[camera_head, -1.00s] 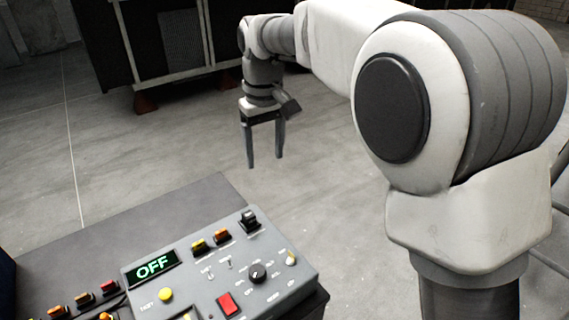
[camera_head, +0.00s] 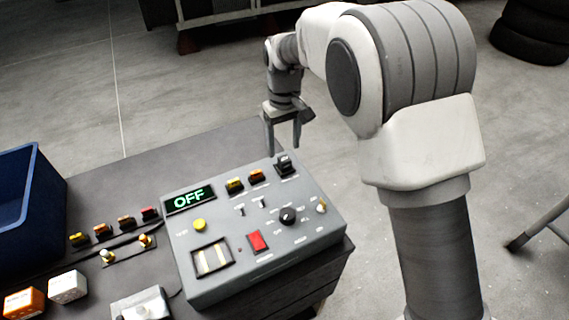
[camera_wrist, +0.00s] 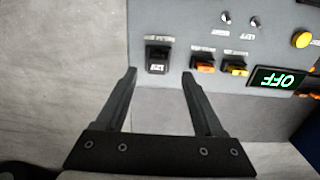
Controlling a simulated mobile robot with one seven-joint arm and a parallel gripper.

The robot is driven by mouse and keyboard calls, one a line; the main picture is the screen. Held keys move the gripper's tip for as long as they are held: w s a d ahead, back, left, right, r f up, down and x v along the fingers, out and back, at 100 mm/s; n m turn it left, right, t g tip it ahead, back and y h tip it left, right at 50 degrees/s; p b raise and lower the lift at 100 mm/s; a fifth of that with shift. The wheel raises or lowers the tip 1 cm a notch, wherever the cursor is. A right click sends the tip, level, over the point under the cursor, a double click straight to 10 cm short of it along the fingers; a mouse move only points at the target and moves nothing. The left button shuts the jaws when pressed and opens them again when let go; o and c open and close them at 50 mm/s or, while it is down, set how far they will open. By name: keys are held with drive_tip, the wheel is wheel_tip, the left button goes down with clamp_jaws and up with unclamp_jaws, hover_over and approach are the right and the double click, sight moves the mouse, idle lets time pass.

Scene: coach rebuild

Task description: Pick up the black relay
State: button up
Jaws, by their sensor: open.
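The black relay (camera_head: 285,164) sits in the back right corner of the grey control box (camera_head: 327,226), beside small yellow and orange blocks. It also shows in the wrist view (camera_wrist: 158,58), ahead of my fingers and a little left of the middle between them. My gripper (camera_head: 283,150) is open and empty, its fingers pointing down behind the relay in the head view. In the wrist view my gripper (camera_wrist: 160,75) has its two fingers spread, with the relay beyond their tips, and I see no contact.
The box has an OFF display (camera_head: 189,199), a red switch (camera_head: 258,242), a black knob (camera_head: 289,216) and small toggles. A blue bin (camera_head: 50,215) stands at the left. White and orange blocks lie at the front left. The table's back left is clear.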

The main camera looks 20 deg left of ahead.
sight(284, 158)
drive_tip(key=shift+w+f, duration=0.15)
drive_tip(key=shift+f, duration=1.25)
drive_tip(key=shift+w+f, duration=0.15)
drive_tip(key=shift+f, duration=1.2)
drive_tip(key=shift+c, duration=0.3)
clamp_jaws()
